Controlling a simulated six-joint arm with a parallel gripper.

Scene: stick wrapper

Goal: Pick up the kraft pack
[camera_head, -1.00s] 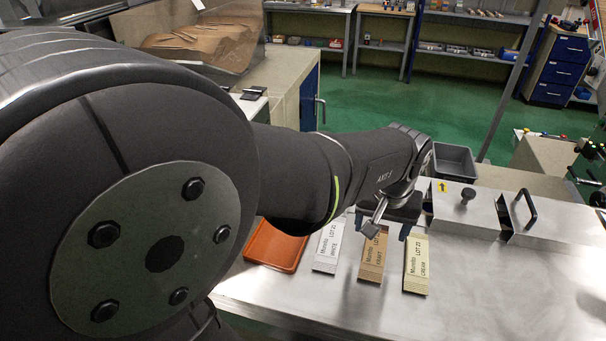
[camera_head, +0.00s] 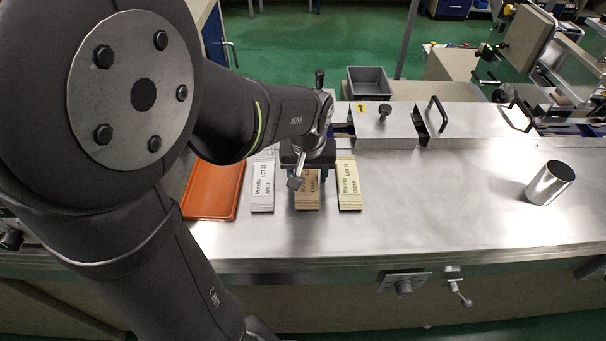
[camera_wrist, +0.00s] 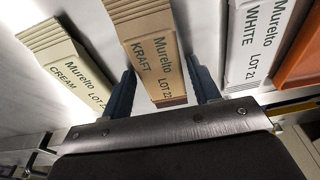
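The kraft pack (camera_head: 307,190) is a brown pack on the steel table, between the white pack (camera_head: 262,185) and the cream pack (camera_head: 348,185). My gripper (camera_wrist: 163,88) is open, with one blue-grey finger on each side of the kraft pack's near end in the wrist view. I see a gap beside the fingers, and I cannot tell if they touch the pack. In the head view my wrist hides the top of the kraft pack. The white pack (camera_wrist: 258,40) and cream pack (camera_wrist: 62,68) lie outside the fingers.
An orange tray (camera_head: 212,190) lies left of the white pack. Behind the packs are a steel box (camera_head: 385,128) with a knob and a grey bin (camera_head: 369,84). The table between the cream pack and the cup is clear.

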